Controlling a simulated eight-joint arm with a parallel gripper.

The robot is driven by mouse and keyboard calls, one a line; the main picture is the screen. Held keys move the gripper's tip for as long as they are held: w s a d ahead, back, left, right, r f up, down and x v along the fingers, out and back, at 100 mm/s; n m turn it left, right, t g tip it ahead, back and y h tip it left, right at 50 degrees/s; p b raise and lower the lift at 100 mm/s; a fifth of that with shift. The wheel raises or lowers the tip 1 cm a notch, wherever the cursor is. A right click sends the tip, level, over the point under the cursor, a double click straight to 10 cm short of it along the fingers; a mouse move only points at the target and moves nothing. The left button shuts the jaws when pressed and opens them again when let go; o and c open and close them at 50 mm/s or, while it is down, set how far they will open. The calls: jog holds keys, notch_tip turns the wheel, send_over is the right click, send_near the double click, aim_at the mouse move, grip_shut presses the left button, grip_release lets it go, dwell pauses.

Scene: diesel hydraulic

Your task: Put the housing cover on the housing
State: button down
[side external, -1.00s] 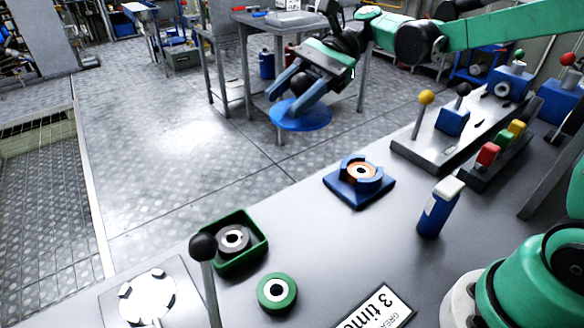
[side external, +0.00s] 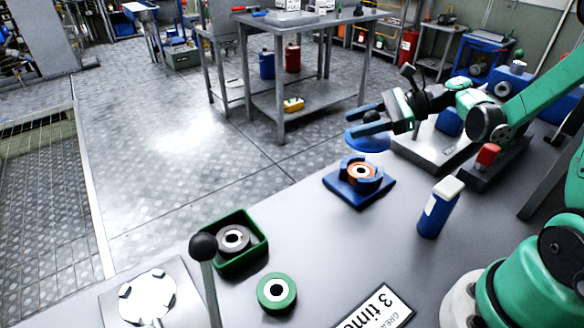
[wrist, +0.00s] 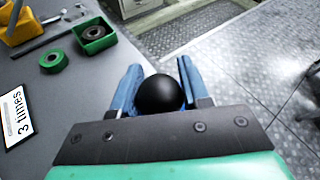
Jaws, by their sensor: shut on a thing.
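The housing cover (side external: 365,142) is a blue disc with a black knob, roughly level in the side view. My gripper (side external: 354,120) is shut on its knob and holds it in the air. The housing (side external: 345,191) is a blue square base with a raised, notched blue rim around an orange ring and a pale centre. It stands on the bench. In the side picture the cover is just above and behind it, apart from it.
A blue bottle with a white cap (side external: 439,208) stands right of the housing. A green tray (side external: 262,247) with a dark ring, a green ring (side external: 277,292) and a black-knobbed lever (side external: 204,247) are at front left. A lever plate (side external: 428,148) lies behind on the right.

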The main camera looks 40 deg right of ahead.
aim_at(358, 146)
dwell(0.3)
jog(key=shift+f, duration=2.6)
jog(key=shift+f, duration=0.6)
jog(key=shift+c, duration=1.7)
grip_release()
